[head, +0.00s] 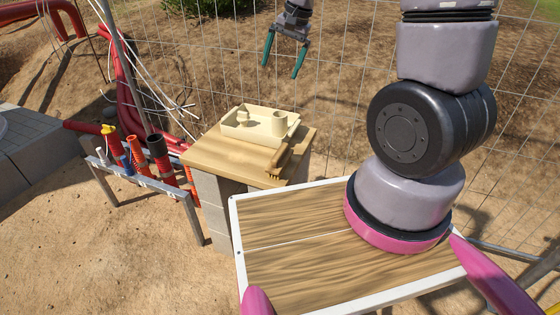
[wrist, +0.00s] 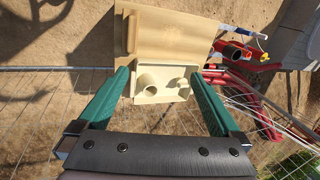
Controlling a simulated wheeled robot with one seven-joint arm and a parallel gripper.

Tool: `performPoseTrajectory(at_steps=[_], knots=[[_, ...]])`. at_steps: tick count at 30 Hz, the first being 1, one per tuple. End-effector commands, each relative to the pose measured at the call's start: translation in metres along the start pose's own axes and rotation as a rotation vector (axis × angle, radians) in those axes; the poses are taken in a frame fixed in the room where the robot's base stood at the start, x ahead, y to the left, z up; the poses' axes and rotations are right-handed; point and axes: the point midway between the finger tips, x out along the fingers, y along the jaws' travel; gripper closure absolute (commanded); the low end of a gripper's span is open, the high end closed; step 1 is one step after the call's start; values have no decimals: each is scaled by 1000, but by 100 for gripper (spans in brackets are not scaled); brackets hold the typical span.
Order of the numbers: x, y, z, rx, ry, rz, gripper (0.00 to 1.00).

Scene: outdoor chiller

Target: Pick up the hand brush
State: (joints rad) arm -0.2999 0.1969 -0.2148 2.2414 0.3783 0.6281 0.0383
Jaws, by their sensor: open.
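The hand brush (head: 279,159) is wood-coloured and lies along the right edge of a small wooden table top, beside a cream tray (head: 246,135). Its bristles show at the end nearer the head camera. In the wrist view the brush (wrist: 132,34) appears as a tan strip at the left side of the table top. My gripper (head: 283,70) has two green fingers spread wide, with nothing between them. It hangs in the air above and behind the table, near the fence. In the wrist view the tray shows between and beyond the fingers (wrist: 160,76).
The tray holds a cream cup (head: 280,123) and a smaller cream piece (head: 242,118). The table top (head: 205,158) rests on grey blocks. A metal rack (head: 150,182) with coloured tubes stands at left. A wire mesh fence (head: 350,75) runs behind. Sandy ground lies in front.

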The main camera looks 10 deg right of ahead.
Motion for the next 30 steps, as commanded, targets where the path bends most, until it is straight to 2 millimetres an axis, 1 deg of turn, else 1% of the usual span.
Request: performPoseTrajectory(at_steps=[1,2,3,5,6,8,9,12,15,20,27,30], knots=[[28,2,-3,12,-18,34,0],[42,3,-4,19,-25,51,0],[62,5,-7,30,-31,75,0],[91,10,-9,42,-40,112,0],[110,15,-10,51,-43,138,0],[138,22,-11,60,-46,177,0],[156,28,-11,65,-46,202,0],[191,42,-11,73,-43,256,0],[215,54,-11,78,-37,295,0],[234,63,-10,79,-31,320,0],[269,75,-9,81,-33,323,0],[279,78,-9,81,-31,321,0]])
